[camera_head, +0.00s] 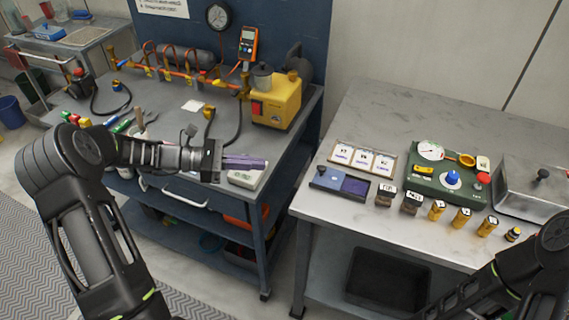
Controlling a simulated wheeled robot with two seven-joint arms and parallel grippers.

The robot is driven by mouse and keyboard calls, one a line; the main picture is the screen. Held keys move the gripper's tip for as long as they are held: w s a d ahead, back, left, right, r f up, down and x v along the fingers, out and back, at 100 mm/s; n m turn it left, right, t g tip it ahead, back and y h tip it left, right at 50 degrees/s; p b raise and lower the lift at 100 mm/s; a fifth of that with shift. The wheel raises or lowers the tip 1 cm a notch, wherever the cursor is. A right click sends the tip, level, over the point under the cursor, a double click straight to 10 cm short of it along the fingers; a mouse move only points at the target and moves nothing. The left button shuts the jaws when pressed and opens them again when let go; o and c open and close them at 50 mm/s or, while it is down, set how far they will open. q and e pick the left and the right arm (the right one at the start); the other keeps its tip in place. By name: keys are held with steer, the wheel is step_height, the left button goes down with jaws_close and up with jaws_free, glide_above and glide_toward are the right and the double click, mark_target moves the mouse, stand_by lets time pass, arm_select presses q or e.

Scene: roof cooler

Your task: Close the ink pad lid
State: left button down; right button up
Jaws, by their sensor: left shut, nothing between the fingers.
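The ink pad sits near the front left of the grey table on the right. Its dark purple pad surface (354,186) is exposed on the right side. Its blue lid (326,178), with a small dark knob, lies to the left of the purple surface, leaving it uncovered. My left gripper (262,164) is shut and empty, pointing right, left of the ink pad and apart from it, over the edge of the blue workbench. My right arm enters at the lower right; its fingers do not show.
Three label cards (363,159) lie behind the ink pad. Small stamps and bottles (436,210) line up to its right, before a green device (446,172). A yellow machine (276,103) stands on the blue workbench. A gap separates the two tables.

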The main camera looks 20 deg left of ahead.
arm_select(q)
steer(key=p, duration=0.3)
glide_toward(334, 185)
steer(key=w+r, duration=0.1)
steer(key=w, duration=0.3)
steer(key=shift+w+d, duration=0.35)
steer(key=shift+d, duration=0.25)
steer(key=d, duration=0.7)
steer(key=shift+s+d+b, duration=0.25)
steer(key=shift+d+b, duration=0.05)
steer(key=shift+b, duration=0.1)
steer(key=shift+s, duration=0.1)
steer(key=shift+d, duration=0.15)
